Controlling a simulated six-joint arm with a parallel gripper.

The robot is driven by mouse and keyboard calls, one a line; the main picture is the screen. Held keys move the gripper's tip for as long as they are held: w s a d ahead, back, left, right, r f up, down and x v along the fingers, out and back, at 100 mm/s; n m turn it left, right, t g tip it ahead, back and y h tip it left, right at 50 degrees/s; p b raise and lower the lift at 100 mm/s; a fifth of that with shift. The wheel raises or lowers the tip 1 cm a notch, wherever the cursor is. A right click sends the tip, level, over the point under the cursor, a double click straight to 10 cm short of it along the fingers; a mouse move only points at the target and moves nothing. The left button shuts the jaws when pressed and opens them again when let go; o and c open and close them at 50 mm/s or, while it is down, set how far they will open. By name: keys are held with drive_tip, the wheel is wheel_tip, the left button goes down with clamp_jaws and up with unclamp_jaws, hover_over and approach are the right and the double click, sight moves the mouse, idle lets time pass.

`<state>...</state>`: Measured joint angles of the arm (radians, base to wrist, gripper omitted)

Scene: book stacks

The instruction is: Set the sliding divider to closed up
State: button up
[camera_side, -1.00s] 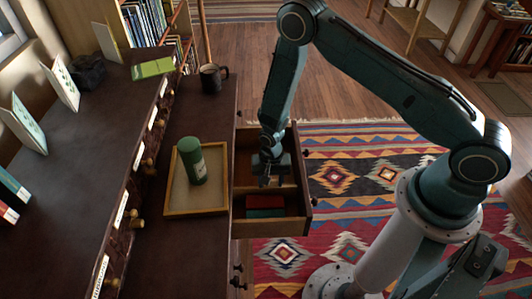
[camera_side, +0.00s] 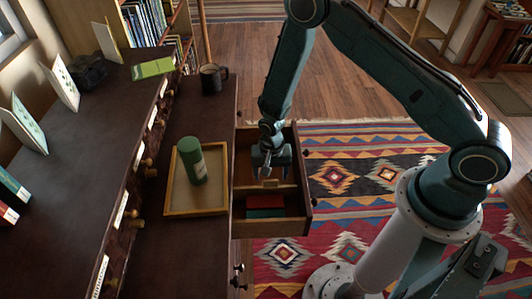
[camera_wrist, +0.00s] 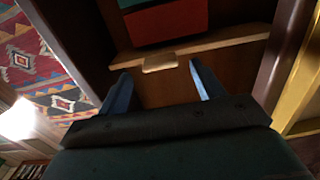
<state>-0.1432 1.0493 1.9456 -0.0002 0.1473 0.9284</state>
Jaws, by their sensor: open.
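The sliding divider (camera_wrist: 225,40) is a thin wooden wall across the open drawer (camera_side: 307,215), with a small pale tab (camera_wrist: 160,62) on its edge. In the side view the divider (camera_side: 287,186) crosses the drawer near its middle, partly behind my gripper. My gripper (camera_side: 270,177) points down into the drawer, just above the divider. In the wrist view its two blue fingers (camera_wrist: 160,80) are spread apart with nothing between them. The tab lies just ahead of the gap between the fingertips. I cannot tell whether a finger touches the divider.
A red book (camera_side: 266,201) and a teal book (camera_side: 264,213) lie in the drawer's near compartment. The far compartment looks empty. A wooden tray (camera_side: 180,211) with a green cylinder (camera_side: 191,162) sits on the desk beside the drawer. A dark mug (camera_side: 211,80) stands farther back.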

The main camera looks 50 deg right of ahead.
wheel_tip(320, 180, up, 10)
idle(0.6)
drive_tip(key=s+d+r+n+t, duration=0.1)
drive_tip(key=s+d+r+n, duration=0.15)
drive_tip(key=r, duration=0.85)
drive_tip(key=s+d+r+n+t, duration=0.1)
drive_tip(key=s+r+n+t, duration=0.15)
drive_tip(key=r, duration=0.95)
drive_tip(key=s+d+r+n+t, duration=0.1)
drive_tip(key=s+r+n, duration=0.1)
drive_tip(key=s+r, duration=0.3)
drive_tip(key=s+d+r+n+t, duration=0.1)
drive_tip(key=s+r, duration=0.4)
drive_tip(key=s, duration=0.7)
drive_tip(key=shift+s+d+n, duration=0.15)
drive_tip(key=shift+s+n, duration=0.1)
drive_tip(key=shift+n, duration=0.25)
drive_tip(key=shift+r, duration=0.1)
